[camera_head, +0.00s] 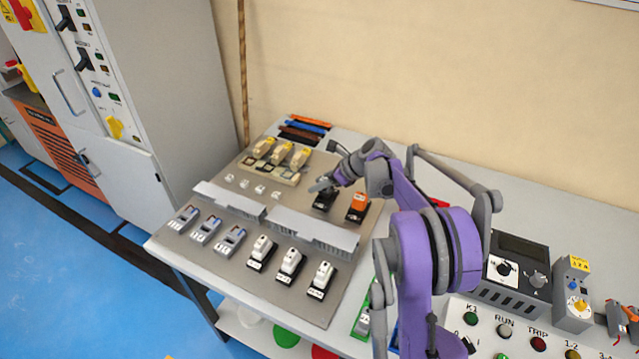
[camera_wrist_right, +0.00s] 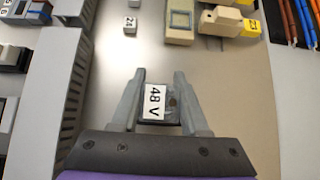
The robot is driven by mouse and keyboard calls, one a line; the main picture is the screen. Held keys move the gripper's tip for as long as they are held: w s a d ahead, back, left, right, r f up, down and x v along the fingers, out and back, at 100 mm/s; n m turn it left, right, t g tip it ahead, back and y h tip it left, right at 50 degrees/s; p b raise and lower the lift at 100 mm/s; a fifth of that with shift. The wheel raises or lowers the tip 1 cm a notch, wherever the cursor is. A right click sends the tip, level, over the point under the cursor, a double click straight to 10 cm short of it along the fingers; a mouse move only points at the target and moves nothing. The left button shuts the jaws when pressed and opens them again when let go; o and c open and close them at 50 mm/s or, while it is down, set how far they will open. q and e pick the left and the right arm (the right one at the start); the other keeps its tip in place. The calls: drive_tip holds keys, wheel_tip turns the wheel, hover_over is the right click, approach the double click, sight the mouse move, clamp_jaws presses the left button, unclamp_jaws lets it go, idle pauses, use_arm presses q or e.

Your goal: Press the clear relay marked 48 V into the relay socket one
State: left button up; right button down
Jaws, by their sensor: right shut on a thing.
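My right gripper (camera_head: 322,186) is over the back right of the grey mounting panel. In the right wrist view my right gripper (camera_wrist_right: 159,88) is shut on a clear relay with a white label reading 48 V (camera_wrist_right: 155,103), one finger on each side. A black socket (camera_head: 322,203) sits right below the gripper in the head view. Whether the relay touches or sits in that socket is hidden, and I cannot read its number. Beside it on the right, an orange relay (camera_head: 358,201) stands in another black socket. My left gripper is not in view.
Grey slotted wire ducts (camera_head: 312,230) cross the panel in front of the socket. White-topped relays (camera_head: 291,261) stand along the front, and cream devices (camera_head: 281,155) stand at the back. A control box (camera_head: 517,270) is at the right. Bare panel surrounds the gripper in the wrist view.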

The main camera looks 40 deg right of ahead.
drive_tip(key=shift+f+b, duration=0.85)
drive_tip(key=shift+f, duration=0.45)
drive_tip(key=shift+c, duration=1.6)
unclamp_jaws()
drive_tip(key=v, duration=1.1)
drive_tip(key=shift+p, duration=0.35)
